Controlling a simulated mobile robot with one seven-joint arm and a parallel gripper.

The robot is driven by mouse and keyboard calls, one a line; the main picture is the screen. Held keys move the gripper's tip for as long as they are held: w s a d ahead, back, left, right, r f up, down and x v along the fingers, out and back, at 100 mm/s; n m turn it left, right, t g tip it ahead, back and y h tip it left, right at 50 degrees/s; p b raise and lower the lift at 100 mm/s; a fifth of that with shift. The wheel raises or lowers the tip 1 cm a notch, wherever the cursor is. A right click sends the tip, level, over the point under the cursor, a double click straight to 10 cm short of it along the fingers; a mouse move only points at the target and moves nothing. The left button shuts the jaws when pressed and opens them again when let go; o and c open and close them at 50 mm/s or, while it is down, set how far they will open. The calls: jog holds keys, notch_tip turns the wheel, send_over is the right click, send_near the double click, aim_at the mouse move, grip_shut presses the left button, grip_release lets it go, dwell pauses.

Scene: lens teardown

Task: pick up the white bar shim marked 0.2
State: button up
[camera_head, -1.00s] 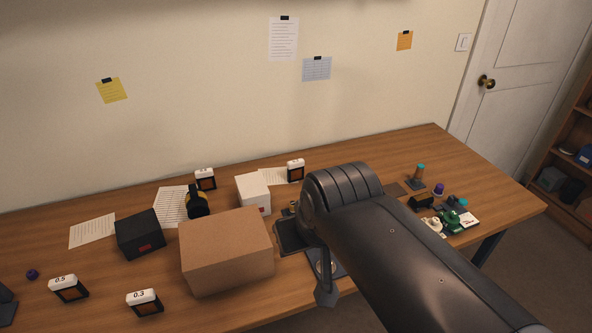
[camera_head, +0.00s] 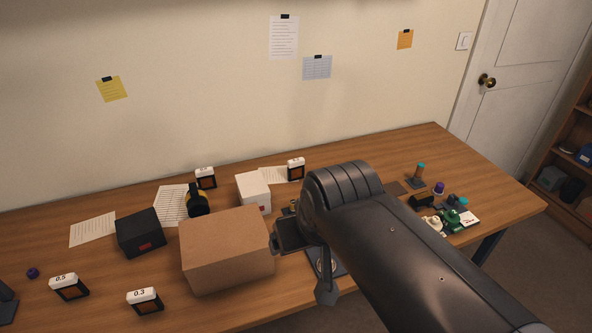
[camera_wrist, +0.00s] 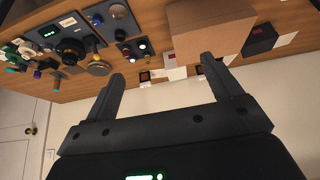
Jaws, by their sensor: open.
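Several white bar shims sit atop dark stands with brown fronts in the head view. The near ones read 0.5 (camera_head: 64,280) and 0.3 (camera_head: 143,294). Two more stand at the back, a back-left bar (camera_head: 205,171) and a back-right bar (camera_head: 296,162); their marks are too small for me to read, so I cannot tell which is 0.2. My gripper (camera_wrist: 162,68) is open and empty in the wrist view, its fingers wide apart above the bench. In the head view my arm hides most of it, right of the cardboard box.
A large cardboard box (camera_head: 226,250), a black box (camera_head: 140,233) and a white box (camera_head: 252,192) crowd the middle of the bench. A yellow-and-black roll (camera_head: 196,202) stands behind. Small parts (camera_head: 450,222) lie at the right. The front-left bench has bare room.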

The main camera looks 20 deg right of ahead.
jog(key=g, duration=0.1)
send_over(297, 164)
jog(key=s, duration=0.3)
notch_tip(297, 164, down, 17)
jog(key=shift+n, duration=0.3)
jog(key=x, duration=0.4)
jog(key=shift+w+a+f, duration=0.1)
jog(key=shift+w+a, duration=0.15)
jog(key=shift+a, duration=0.1)
jog(key=shift+s+d+x, duration=0.1)
jog(key=shift+d+x, duration=0.1)
jog(key=shift+x, duration=1.35)
jog(key=shift+s+d+x, duration=0.1)
jog(key=shift+d+x, duration=0.05)
jog(key=shift+x, duration=1.4)
